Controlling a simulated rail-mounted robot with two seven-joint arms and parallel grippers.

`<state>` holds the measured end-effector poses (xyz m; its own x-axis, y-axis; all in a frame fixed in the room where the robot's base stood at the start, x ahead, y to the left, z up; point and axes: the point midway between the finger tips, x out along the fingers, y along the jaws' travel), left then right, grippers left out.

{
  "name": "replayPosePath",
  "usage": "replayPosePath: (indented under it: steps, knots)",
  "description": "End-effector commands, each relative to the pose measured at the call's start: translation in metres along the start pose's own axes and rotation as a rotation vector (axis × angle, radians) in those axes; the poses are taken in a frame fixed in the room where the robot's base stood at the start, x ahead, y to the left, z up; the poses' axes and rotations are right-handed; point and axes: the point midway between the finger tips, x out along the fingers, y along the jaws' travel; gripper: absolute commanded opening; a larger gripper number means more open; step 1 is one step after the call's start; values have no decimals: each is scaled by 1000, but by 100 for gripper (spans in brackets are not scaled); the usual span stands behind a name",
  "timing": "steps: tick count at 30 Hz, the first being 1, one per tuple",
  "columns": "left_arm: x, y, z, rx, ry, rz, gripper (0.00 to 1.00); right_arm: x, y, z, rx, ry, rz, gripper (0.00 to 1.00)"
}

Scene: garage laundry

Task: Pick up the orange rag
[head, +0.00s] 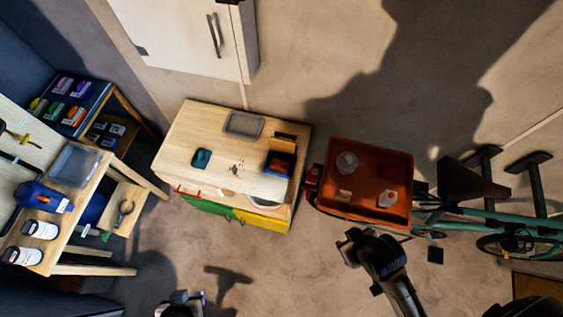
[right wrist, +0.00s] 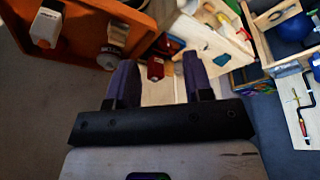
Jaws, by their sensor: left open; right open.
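I cannot make out an orange rag for certain in either view. A small red-orange thing (head: 313,172) shows at the left edge of the orange crate (head: 322,187), its kind unclear. A red thing (right wrist: 155,68) also shows between my fingers in the right wrist view, beyond them and apart. My left gripper (head: 180,304) is open, partly cut off at the bottom edge of the head view, in front of the wooden chest. My right gripper (head: 350,241) is open just in front of the crate; its empty fingers (right wrist: 157,72) show in the right wrist view.
The wooden chest (head: 190,130) holds a grey tray (head: 243,124), a teal item (head: 202,158) and a blue bin (head: 279,162). The crate holds a jar (head: 346,162) and bottle (head: 388,199). A bicycle (head: 470,226) stands right; a workbench (head: 92,177) left. The floor between is mostly clear.

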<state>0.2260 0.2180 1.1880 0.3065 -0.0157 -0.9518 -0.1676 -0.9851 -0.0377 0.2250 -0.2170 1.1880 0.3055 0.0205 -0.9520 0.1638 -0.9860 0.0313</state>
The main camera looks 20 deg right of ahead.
Motion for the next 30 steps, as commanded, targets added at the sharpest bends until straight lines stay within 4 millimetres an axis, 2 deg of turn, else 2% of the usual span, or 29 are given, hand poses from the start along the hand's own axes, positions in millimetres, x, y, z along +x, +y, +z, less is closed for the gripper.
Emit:
replayPosePath:
  steps: [6, 22, 30]
  knots:
    - [0, 3, -1, -9, 1, 7, 45, 0, 0, 0, 1, 0, -1, 49]
    - [0, 1, 0, -4, 1, 4, 45, 0, 1, 0, -3, 0, 3, 99]
    - [0, -1, 0, 3, -1, -2, 45, 0, 1, -2, -3, 5, 3, 100]
